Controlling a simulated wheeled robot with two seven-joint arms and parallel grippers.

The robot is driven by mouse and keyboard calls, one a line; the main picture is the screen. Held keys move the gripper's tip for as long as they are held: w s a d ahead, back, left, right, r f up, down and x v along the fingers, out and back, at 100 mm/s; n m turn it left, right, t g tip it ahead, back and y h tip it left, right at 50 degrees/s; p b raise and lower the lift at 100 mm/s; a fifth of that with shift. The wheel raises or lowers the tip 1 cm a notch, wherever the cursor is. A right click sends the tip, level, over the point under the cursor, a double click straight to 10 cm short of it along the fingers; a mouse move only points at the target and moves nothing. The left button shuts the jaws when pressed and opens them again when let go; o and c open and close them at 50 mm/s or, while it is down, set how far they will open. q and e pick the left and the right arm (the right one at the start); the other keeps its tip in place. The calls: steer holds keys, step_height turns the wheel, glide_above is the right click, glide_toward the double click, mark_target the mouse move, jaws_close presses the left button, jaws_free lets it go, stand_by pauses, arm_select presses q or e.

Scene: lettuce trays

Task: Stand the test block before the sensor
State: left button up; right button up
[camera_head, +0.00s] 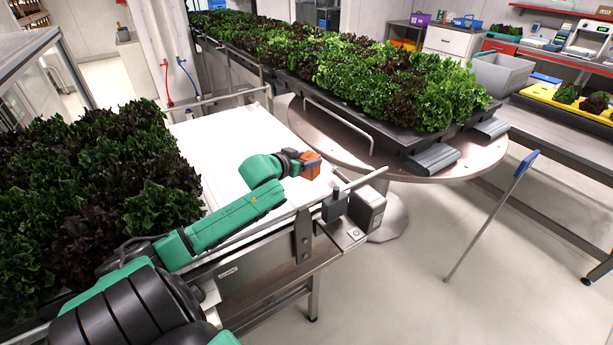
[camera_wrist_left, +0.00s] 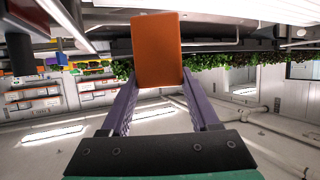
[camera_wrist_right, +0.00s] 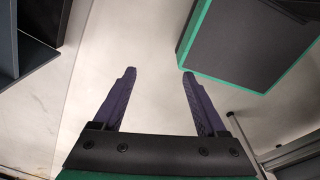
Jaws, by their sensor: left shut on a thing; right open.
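The orange test block (camera_head: 313,168) is at the end of my left arm, over the right end of the white conveyor bed (camera_head: 225,145). My left gripper (camera_wrist_left: 160,78) is shut on the block, which shows as an upright orange face (camera_wrist_left: 159,48) between the fingertips in the left wrist view. A small dark box, seemingly the sensor (camera_head: 335,207), sits on the near rail, below and to the right of the block in the head view. I cannot tell whether the block touches the bed. My right gripper (camera_wrist_right: 159,74) is open and empty; it is outside the head view.
Lettuce fills a tray at the left (camera_head: 90,200). A round metal table (camera_head: 460,175) carries more lettuce trays. A grey box (camera_head: 367,208) is fixed to the conveyor's end. A blue-topped post (camera_head: 505,200) stands at right. A dark green-edged panel (camera_wrist_right: 245,45) is near my right gripper.

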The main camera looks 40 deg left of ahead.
mark_target(305, 177)
arm_select(q)
steer(key=f, duration=0.7)
steer(key=shift+w+a, duration=0.1)
steer(key=shift+a, duration=0.3)
steer(key=shift+d+f, duration=0.15)
steer(key=o, duration=1.4)
steer(key=shift+f, duration=0.15)
arm_select(e)
steer(key=shift+w+a+r, duration=0.1)
steer(key=shift+w+a, duration=0.05)
steer(key=shift+a, duration=0.4)
steer(key=shift+w+a+r, duration=0.1)
steer(key=shift+a, duration=0.45)
steer(key=shift+d, duration=0.1)
arm_select(q)
steer(key=v, duration=0.7)
steer(key=shift+s+r, duration=0.2)
steer(key=shift+r, duration=0.05)
arm_select(e)
steer(key=shift+f, duration=0.1)
